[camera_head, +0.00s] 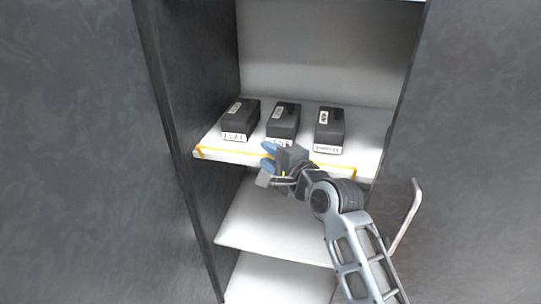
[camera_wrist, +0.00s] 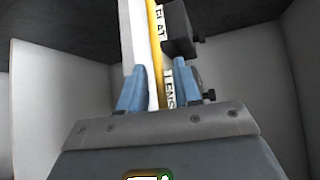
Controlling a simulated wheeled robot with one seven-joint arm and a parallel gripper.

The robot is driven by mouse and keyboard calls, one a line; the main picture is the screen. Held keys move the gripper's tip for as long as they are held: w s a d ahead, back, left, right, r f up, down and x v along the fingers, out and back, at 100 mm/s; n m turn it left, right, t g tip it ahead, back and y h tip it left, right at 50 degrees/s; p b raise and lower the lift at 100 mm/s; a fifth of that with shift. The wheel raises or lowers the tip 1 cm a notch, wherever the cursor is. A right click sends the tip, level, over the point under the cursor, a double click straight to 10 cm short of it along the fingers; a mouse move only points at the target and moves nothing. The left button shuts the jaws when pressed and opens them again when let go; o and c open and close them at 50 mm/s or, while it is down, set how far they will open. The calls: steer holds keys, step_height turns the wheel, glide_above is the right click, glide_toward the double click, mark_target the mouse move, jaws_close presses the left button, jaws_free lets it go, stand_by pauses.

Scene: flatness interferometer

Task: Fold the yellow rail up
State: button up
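The yellow rail (camera_head: 232,151) runs along the front edge of the upper shelf (camera_head: 205,147), low in front of the boxes, with a short bent piece at each end. My gripper (camera_head: 267,157) is at the rail's middle, and the gripper hides part of it. In the wrist view the rail (camera_wrist: 158,50) runs between the two blue fingers of my gripper (camera_wrist: 159,68). The fingers stand apart on either side of it, with a visible gap. I cannot tell whether either finger touches the rail.
Three black labelled boxes stand on the shelf behind the rail: left (camera_head: 241,118), middle (camera_head: 283,121) and right (camera_head: 329,128). A lower white shelf (camera_head: 262,222) lies beneath. Dark cabinet walls flank the opening. A pale handle (camera_head: 406,215) stands at right, near my arm.

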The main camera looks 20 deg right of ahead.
steer(key=shift+c, duration=0.3)
jaws_close()
steer(key=shift+r+p, duration=0.35)
steer(key=shift+p, duration=0.7)
steer(key=shift+w+d+f+m+g+y+p, duration=0.25)
steer(key=shift+m+g+p, duration=0.4)
steer(key=shift+p, duration=1.35)
steer(key=shift+w+d+m+g+y+p, duration=0.1)
steer(key=shift+w+d+m+g+p, duration=0.25)
steer(key=shift+g+p, duration=1.05)
steer(key=shift+a+t+p, duration=0.1)
steer(key=shift+t+p, duration=0.4)
steer(key=shift+t, duration=0.05)
steer(key=shift+o, duration=0.3)
jaws_free()
